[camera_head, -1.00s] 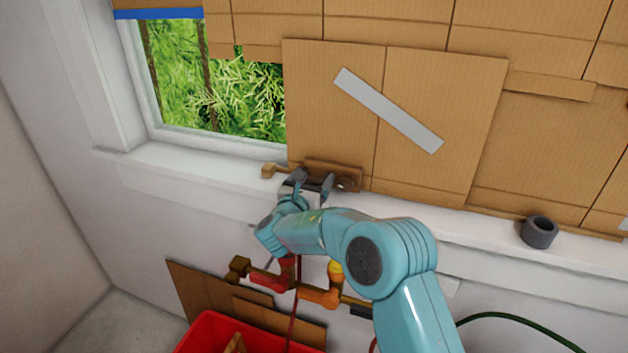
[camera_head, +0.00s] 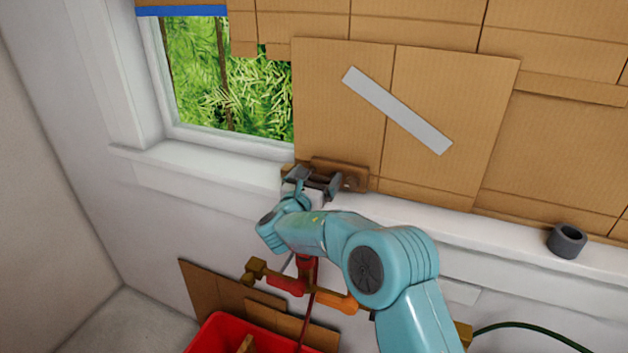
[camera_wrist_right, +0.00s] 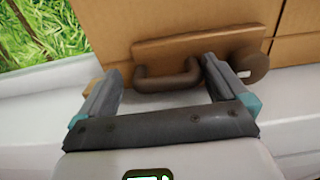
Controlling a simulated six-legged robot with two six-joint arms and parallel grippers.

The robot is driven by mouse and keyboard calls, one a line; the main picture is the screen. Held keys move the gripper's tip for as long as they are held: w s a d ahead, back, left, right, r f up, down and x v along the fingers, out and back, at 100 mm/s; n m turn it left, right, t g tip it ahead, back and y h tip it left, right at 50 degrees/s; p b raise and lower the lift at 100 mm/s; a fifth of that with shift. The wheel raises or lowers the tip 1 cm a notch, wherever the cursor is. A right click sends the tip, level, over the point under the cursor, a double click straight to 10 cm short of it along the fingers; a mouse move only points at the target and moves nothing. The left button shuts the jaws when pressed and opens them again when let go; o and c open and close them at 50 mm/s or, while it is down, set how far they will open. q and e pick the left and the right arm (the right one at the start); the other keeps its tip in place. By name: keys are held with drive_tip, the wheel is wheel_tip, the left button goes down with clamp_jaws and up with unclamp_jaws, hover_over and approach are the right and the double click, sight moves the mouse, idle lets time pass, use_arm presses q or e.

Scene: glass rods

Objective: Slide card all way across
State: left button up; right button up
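The large cardboard card (camera_head: 440,120) with a slanted grey strip (camera_head: 395,110) stands upright against the window, covering its right part. A brown handle (camera_wrist_right: 166,80) on a small wooden plate (camera_wrist_right: 200,48) sits at the card's lower left. My right gripper (camera_head: 318,182) is at this handle, just above the sill. In the right wrist view its fingers (camera_wrist_right: 165,88) are spread wide, one on each side of the handle, and I see no grip on it. Part of the handle is hidden by the fingers in the head view. My left gripper is not in view.
Uncovered window glass (camera_head: 250,95) with greenery lies left of the card. The white sill (camera_head: 190,170) runs below. A dark cup-like ring (camera_head: 567,240) stands on it at right. A red bin (camera_head: 215,335), cardboard scraps (camera_head: 215,295) and red-orange tools (camera_head: 290,285) are below.

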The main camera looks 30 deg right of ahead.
drive_tip(key=shift+s+a, duration=0.1)
drive_tip(key=shift+s, duration=0.2)
drive_tip(key=b+v, duration=0.5)
drive_tip(key=v, duration=1)
drive_tip(key=shift+a, duration=0.35)
drive_tip(key=shift+s, duration=0.15)
